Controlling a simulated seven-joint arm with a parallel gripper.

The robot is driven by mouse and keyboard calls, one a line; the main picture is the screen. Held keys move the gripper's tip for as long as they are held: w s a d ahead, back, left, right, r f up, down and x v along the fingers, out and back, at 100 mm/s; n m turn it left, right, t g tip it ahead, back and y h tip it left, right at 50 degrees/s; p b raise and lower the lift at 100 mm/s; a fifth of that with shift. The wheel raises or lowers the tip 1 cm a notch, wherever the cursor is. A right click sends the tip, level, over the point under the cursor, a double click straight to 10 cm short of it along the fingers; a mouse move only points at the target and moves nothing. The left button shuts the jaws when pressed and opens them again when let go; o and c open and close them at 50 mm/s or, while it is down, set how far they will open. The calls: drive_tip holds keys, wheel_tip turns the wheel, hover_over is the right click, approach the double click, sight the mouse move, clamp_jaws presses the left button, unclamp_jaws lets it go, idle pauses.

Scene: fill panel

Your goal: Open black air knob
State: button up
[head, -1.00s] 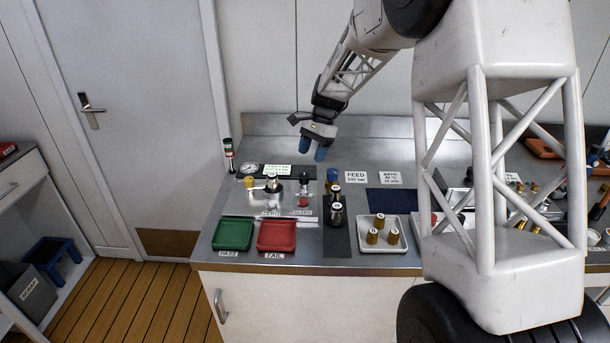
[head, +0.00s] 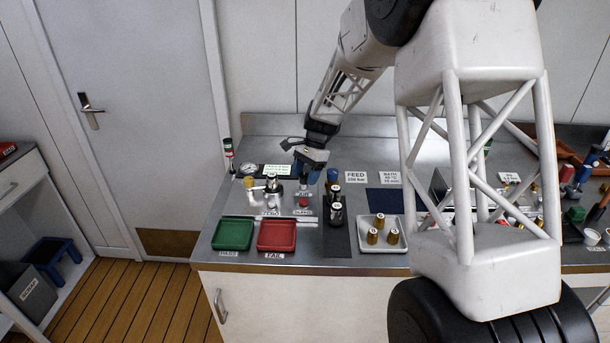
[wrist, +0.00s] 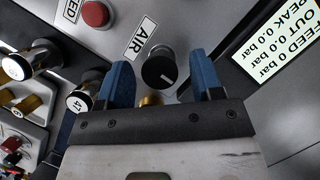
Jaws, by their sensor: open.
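The black air knob (wrist: 159,70) shows in the wrist view, round with a white pointer line, beside the white AIR label (wrist: 140,39). My gripper (wrist: 160,78) is open, with one blue finger on each side of the knob and visible gaps to both. In the head view my gripper (head: 313,168) is low over the fill panel, its fingers pointing down. I cannot tell from these views whether the fingertips are level with the knob.
A red button (wrist: 95,14) is near the knob. A display (wrist: 280,50) reads FEED 0 bar, OUT 0.0 bar and PEAK 0.0 bar. A green tray (head: 233,235) and a red tray (head: 277,236) lie in front.

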drive_tip(key=shift+f, duration=0.15)
drive_tip(key=c, duration=0.9)
